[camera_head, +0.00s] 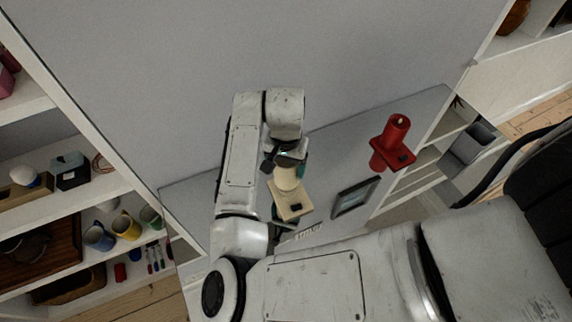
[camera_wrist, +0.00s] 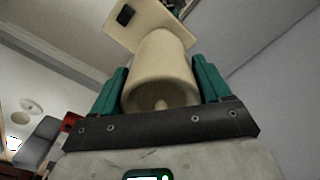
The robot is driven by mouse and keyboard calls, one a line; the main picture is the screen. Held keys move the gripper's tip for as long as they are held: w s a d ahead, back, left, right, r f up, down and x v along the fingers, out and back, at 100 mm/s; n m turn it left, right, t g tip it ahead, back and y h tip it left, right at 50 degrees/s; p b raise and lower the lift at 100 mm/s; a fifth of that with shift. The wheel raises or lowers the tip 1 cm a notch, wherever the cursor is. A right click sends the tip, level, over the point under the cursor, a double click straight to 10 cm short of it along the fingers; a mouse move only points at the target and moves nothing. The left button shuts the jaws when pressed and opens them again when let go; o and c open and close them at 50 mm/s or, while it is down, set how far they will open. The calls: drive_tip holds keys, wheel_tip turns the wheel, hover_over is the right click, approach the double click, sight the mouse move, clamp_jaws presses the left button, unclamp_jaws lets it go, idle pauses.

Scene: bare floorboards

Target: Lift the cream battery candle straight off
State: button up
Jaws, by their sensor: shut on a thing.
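The cream battery candle (camera_head: 286,178) is a short pale cylinder. It also shows large in the wrist view (camera_wrist: 162,70), one end facing the camera. A cream square plate (camera_head: 293,205) with a small black patch sits at its far end, and also shows in the wrist view (camera_wrist: 145,22). I cannot tell whether plate and candle are joined. My gripper (camera_head: 288,168) is shut on the candle, with a teal finger on each side in the wrist view (camera_wrist: 160,82). Whether the plate touches the surface below is unclear.
A red candle (camera_head: 398,124) on a red square plate (camera_head: 402,155) stands to the right on the grey top (camera_head: 335,140). A dark picture frame (camera_head: 354,197) is between them. Shelves with mugs (camera_head: 126,226) are at left. A grey wall rises behind.

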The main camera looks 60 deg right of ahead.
drive_tip(key=shift+r+p, duration=1.05)
drive_tip(key=shift+r, duration=0.45)
